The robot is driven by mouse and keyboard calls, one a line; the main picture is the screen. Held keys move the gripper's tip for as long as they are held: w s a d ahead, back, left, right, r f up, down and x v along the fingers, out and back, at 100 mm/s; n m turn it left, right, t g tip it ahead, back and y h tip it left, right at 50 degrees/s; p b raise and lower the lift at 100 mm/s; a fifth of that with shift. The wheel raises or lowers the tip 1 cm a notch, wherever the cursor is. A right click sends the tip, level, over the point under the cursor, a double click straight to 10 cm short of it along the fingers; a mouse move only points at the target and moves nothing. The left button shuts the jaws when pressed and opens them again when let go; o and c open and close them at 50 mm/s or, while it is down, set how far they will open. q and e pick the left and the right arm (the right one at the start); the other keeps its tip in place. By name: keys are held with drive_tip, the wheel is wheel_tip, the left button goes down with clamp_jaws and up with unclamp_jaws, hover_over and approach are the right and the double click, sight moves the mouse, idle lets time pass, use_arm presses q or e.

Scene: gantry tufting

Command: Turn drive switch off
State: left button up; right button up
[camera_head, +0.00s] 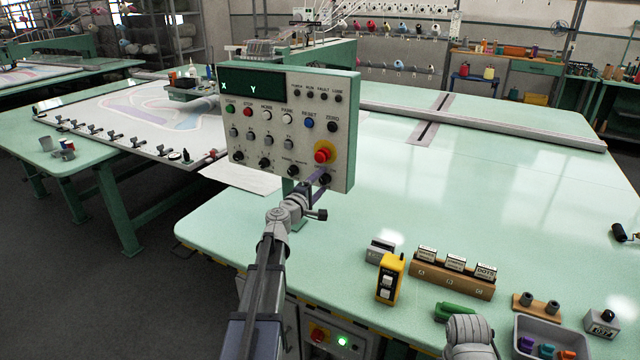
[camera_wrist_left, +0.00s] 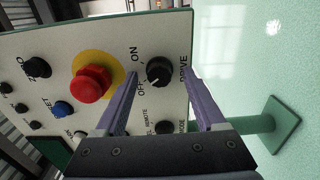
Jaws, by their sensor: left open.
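The drive switch (camera_wrist_left: 159,71) is a black rotary knob on the white control panel (camera_head: 240,118), at the panel's lower right corner. In the left wrist view it has ON, OFF and DRIVE printed around it. A pale mark on the knob seems to face the OFF side, but it is small. My left gripper (camera_wrist_left: 160,76) is open, with its purple fingers on either side of the knob in that view. Contact cannot be told. In the head view the fingers (camera_head: 318,184) reach the panel's lower right corner and partly hide the switch. My right gripper's fingers are not in view.
A red emergency button (camera_head: 323,153) on yellow sits close above the switch. A yellow two-button box (camera_head: 390,280), a wooden block with labelled cards (camera_head: 450,277) and a grey tray (camera_head: 550,330) stand on the green table (camera_head: 480,180).

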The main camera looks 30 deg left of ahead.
use_arm(q)
drive_tip(key=s, duration=0.7)
drive_tip(key=shift+s, duration=0.35)
